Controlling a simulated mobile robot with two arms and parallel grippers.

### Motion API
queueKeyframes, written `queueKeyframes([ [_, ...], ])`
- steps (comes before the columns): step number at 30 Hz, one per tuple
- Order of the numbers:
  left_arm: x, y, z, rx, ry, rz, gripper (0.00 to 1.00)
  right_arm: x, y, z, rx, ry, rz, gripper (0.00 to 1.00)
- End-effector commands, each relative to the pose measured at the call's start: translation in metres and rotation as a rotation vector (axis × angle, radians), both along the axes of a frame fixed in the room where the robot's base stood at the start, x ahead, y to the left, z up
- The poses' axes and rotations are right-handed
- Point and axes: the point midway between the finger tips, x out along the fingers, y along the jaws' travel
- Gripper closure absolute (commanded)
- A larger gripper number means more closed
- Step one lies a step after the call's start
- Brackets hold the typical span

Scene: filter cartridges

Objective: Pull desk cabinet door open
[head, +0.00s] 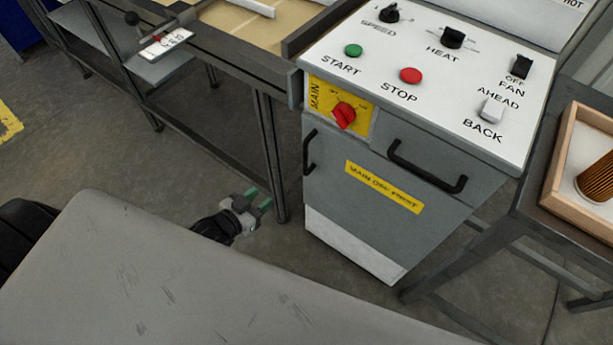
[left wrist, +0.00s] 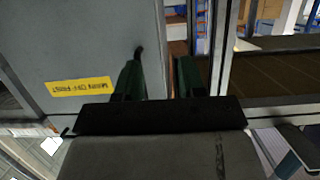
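The grey desk cabinet door (head: 350,215) looks closed in the head view, with a yellow "MAIN OFF FIRST" label (head: 384,187). A vertical black handle (head: 309,152) is at the door's left edge. My left gripper (head: 258,199) has green fingers and is left of the door, apart from it and lower than the handle in the picture. In the left wrist view the fingers (left wrist: 158,75) are spread with nothing held between them. The door (left wrist: 85,45) fills the left there, and part of a dark handle (left wrist: 138,54) shows behind the left finger. My right gripper is not in view.
Above the door are a red main switch (head: 344,115), a second black handle (head: 428,168) and a control panel (head: 455,95). A dark-framed table (head: 262,130) stands left of the cabinet. A wooden tray (head: 567,150) with a cartridge (head: 597,180) stands right. Floor before the cabinet is clear.

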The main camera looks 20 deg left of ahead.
Motion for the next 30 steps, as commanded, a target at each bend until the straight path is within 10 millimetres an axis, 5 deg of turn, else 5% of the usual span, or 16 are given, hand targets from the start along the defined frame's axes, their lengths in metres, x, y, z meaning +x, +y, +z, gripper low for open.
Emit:
queueKeyframes([
  [1, 0.007, -0.009, 0.008, -0.03, -0.076, -0.043, 0.6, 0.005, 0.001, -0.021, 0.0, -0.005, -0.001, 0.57],
  [6, 0.014, -0.032, 0.061, -0.112, -0.231, -0.14, 0.6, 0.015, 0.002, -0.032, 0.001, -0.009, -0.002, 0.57],
  [9, 0.015, -0.037, 0.075, -0.132, -0.265, -0.165, 0.6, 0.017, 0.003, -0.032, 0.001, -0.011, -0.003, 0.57],
  [30, 0.106, -0.083, 0.078, -0.134, -0.27, -0.166, 0.6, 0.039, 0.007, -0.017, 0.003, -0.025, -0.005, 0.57],
])
